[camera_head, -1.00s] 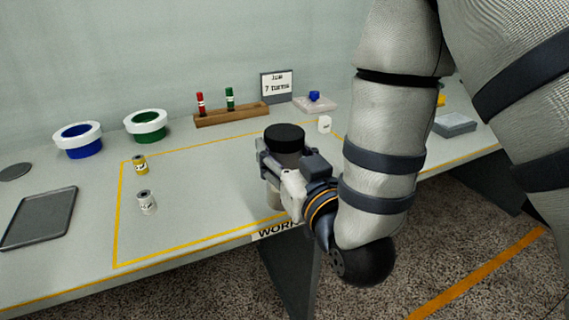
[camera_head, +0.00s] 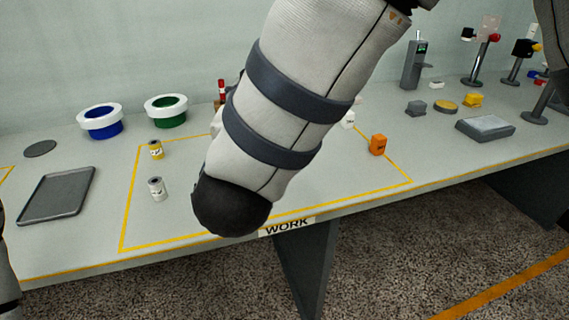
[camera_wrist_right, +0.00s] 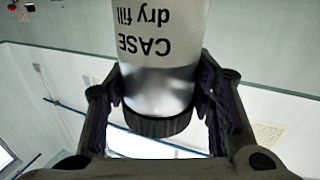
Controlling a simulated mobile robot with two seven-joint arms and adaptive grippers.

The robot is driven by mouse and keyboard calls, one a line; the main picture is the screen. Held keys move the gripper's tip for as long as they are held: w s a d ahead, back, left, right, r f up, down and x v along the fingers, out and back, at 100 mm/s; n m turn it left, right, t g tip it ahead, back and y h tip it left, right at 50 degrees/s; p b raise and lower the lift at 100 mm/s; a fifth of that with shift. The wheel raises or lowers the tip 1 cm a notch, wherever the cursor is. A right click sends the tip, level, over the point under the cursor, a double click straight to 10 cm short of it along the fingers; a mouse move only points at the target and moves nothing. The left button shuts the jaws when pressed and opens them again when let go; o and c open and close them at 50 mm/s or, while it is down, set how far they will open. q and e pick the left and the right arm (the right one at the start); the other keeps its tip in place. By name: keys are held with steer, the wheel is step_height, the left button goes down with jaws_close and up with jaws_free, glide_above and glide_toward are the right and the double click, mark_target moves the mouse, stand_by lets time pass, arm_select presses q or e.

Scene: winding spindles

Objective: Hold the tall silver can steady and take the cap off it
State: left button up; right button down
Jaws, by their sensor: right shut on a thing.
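The tall silver can (camera_wrist_right: 157,84) shows in the right wrist view, its dark lettering upside down there. Its black ribbed cap (camera_wrist_right: 158,124) sits on the end nearer the bottom of that picture. My right gripper (camera_wrist_right: 160,88) is shut on the can, one finger on each side, close to the cap. In the head view my right arm covers the middle of the table, and the gripper, can and cap are hidden behind it. My left gripper is not in view.
A yellow can (camera_head: 156,150) and a small silver can (camera_head: 157,188) stand inside the yellow-lined area. An orange item (camera_head: 378,144) stands at its right. A dark tray (camera_head: 90,178), blue bin (camera_head: 100,128) and green bin (camera_head: 166,118) are at left.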

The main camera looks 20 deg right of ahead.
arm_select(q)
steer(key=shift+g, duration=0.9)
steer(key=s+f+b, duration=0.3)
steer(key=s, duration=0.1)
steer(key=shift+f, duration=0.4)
arm_select(e)
steer(key=w+d+f, duration=0.7)
steer(key=w+f, duration=0.5)
steer(key=f, duration=0.1)
steer(key=c, duration=0.7)
jaws_free()
steer(key=shift+a+f, duration=0.1)
steer(key=shift+f, duration=0.05)
steer(key=shift+c, duration=0.2)
